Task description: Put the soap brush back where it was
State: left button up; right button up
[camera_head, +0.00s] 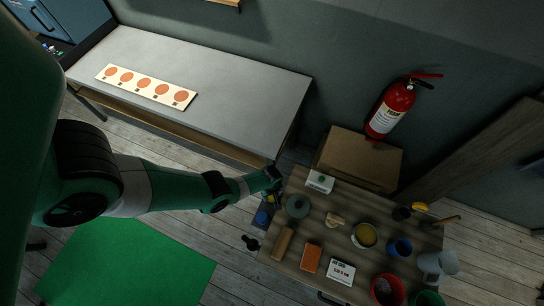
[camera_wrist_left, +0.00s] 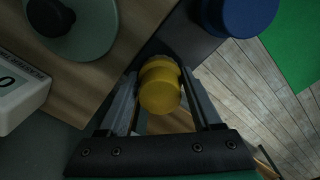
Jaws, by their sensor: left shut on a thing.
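My left gripper (camera_head: 274,183) is at the left edge of the wooden worktable. In the left wrist view, its fingers (camera_wrist_left: 163,95) are on either side of a yellow, round-ended thing (camera_wrist_left: 160,92), shut on it. This may be the soap brush, but bristles cannot be made out. It also shows as a small yellow patch (camera_head: 271,198) under the gripper in the head view. A blue round thing (camera_head: 262,217) is close by on a dark strip, and also shows in the left wrist view (camera_wrist_left: 242,14). My right gripper is not in view.
The wooden table (camera_head: 312,225) holds a grey-green round lidded thing (camera_head: 298,206), a white box (camera_head: 319,181), an orange block (camera_head: 311,257), a yellow-filled bowl (camera_head: 364,235) and several pots. A grey bench (camera_head: 225,85) with a dotted board (camera_head: 146,87) stands behind. A red extinguisher (camera_head: 390,110) is at the wall.

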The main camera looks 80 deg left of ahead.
pick_arm(q)
jog(key=o, duration=1.2)
jog(key=shift+f, duration=0.15)
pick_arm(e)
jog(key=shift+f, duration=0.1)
